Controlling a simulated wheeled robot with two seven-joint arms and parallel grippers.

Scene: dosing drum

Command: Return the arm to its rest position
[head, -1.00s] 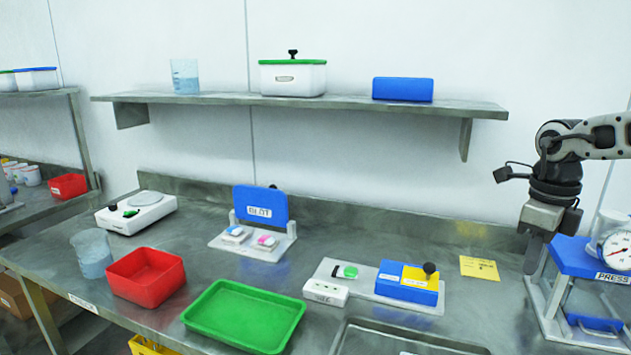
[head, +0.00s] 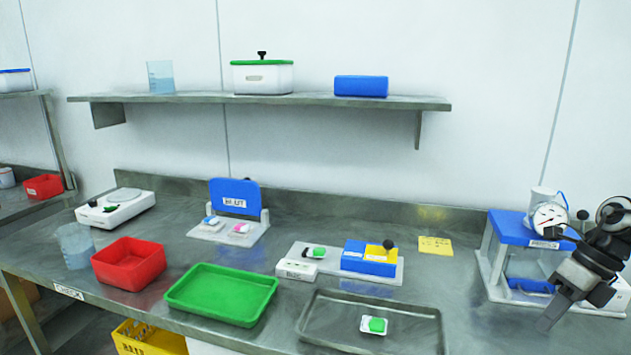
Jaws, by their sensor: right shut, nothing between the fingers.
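My right gripper (head: 549,322) is at the far right of the head view, in front of the press (head: 510,222) with its blue top and round dial. The gripper points down and to the left, and its fingers are shut with nothing between them. It is apart from the loose items on the bench. Part of my right arm runs off the right edge and covers the right side of the press. My left gripper is not in view.
A metal tray (head: 416,333) holds a small white piece with a green top (head: 374,325). A green tray (head: 222,317), a red bin (head: 128,279) and a blue-and-yellow block (head: 355,257) stand on the bench. A shelf (head: 190,98) runs along the wall above.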

